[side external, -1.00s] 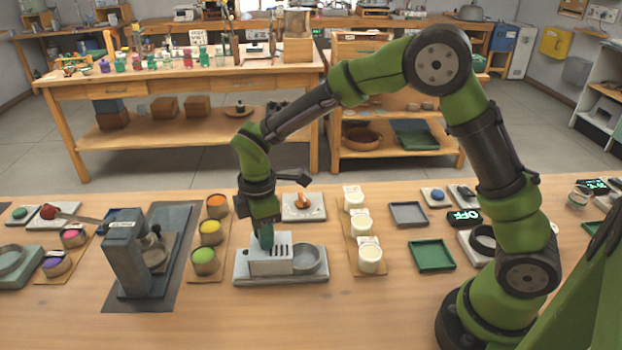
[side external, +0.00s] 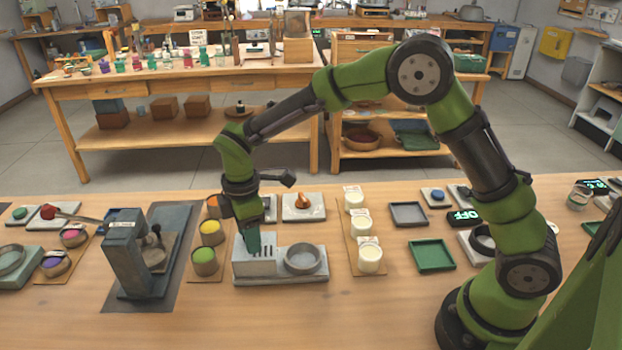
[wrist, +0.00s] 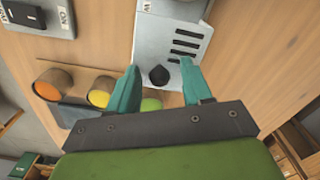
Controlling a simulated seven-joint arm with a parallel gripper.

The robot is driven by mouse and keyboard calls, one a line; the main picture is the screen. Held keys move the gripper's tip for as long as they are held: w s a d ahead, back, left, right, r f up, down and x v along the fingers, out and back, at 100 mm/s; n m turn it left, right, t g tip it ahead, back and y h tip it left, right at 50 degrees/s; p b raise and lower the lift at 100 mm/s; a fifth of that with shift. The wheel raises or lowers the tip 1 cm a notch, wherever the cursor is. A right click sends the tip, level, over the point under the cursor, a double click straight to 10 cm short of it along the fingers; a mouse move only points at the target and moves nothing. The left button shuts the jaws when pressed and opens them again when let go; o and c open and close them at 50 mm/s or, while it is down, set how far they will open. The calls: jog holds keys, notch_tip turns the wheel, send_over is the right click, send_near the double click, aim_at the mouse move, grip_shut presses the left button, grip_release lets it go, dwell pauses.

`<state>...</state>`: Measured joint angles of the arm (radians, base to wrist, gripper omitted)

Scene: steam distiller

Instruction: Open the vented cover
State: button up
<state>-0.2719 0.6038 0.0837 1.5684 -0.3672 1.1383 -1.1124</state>
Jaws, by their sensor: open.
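The steam distiller is a pale grey unit (side external: 302,279) on the bench. Its box-like vented cover (side external: 253,268) is at the left end of the unit, and the round chamber (side external: 303,259) to its right is uncovered. In the wrist view the cover (wrist: 168,32) shows a row of dark slots and a black knob (wrist: 158,76). My gripper (side external: 252,246) is low over the cover. In the wrist view its teal fingers (wrist: 159,70) are apart, one on each side of the knob, with visible gaps.
Paint-like cups in orange, yellow and green (side external: 204,262) stand close left of the unit. A dark grey press (side external: 125,260) is farther left. White cups (side external: 369,258) stand to the right, with a green tray (side external: 431,255) beyond. The bench front is clear.

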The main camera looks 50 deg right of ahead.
aim_at(265, 246)
notch_tip(265, 246, up, 17)
dwell(0.4)
jog(key=shift+f, duration=0.1)
jog(key=s+d+m+t+y, duration=0.1)
jog(key=s+d+m+t, duration=0.2)
jog(key=s+d+m, duration=0.3)
jog(key=s+d+m+t+y, duration=0.1)
jog(key=s+d+m+t, duration=0.3)
jog(key=s+m, duration=0.7)
jog(key=s+d, duration=0.2)
jog(key=s, duration=0.2)
